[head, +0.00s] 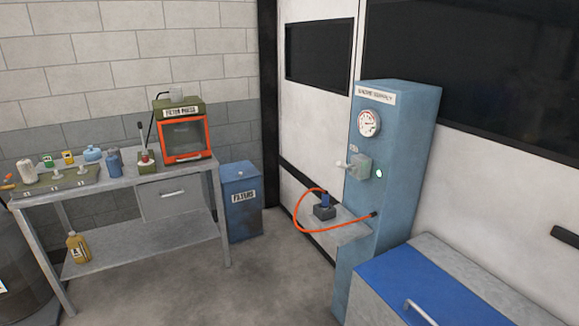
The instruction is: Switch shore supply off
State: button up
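The shore supply cabinet (394,150) is a tall blue-grey column right of centre, with a white label plate reading roughly "SHORE SUPPLY" (376,95). A round gauge (369,123) sits below the label. Below that is a grey switch box (359,167) with a pale handle (345,164) sticking out to the left. A small pale green lamp (379,173) is lit beside the switch box. My gripper is not in view.
A metal workbench (115,182) with bottles, a tray and an orange-framed cabinet (186,138) stands at the left. A blue bin (241,202) is beside it. A blue-topped chest (428,289) blocks the lower right. The floor (255,285) in the middle is clear.

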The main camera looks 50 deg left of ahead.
aim_at(342, 165)
jog(key=u, duration=1.4)
jog(key=i+j, duration=0.35)
jog(key=i, duration=0.2)
jog(key=i+j+z, duration=0.1)
jog(key=i+j, duration=0.2)
jog(key=i, duration=0.3)
jog(key=i+j, duration=0.4)
jog(key=i, duration=0.15)
jog(key=i+j+z, duration=0.1)
jog(key=i+j, duration=0.25)
jog(key=i, duration=0.2)
